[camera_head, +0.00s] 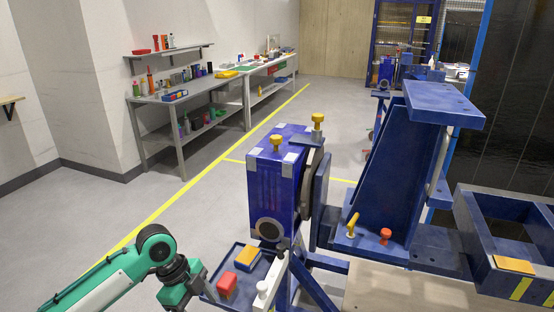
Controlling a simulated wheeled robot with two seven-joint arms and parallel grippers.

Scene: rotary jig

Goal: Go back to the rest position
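My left arm comes in from the lower left, green and white with a dark wrist. My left gripper (205,281) is at the left edge of a small blue tray (218,262). Its fingers are small and dark, and I cannot tell whether they are open or shut. My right gripper is not in view. The blue rotary jig (276,190) stands to the right of my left gripper, with yellow knobs on top and a round plate on its right side.
The tray holds a red block (227,284) and a yellow block (247,258). A white bar with a knob (262,291) stands beside them. A blue angled bracket (405,165) and a blue open frame (510,240) fill the right. Grey floor is clear at left, before the workbench (185,95).

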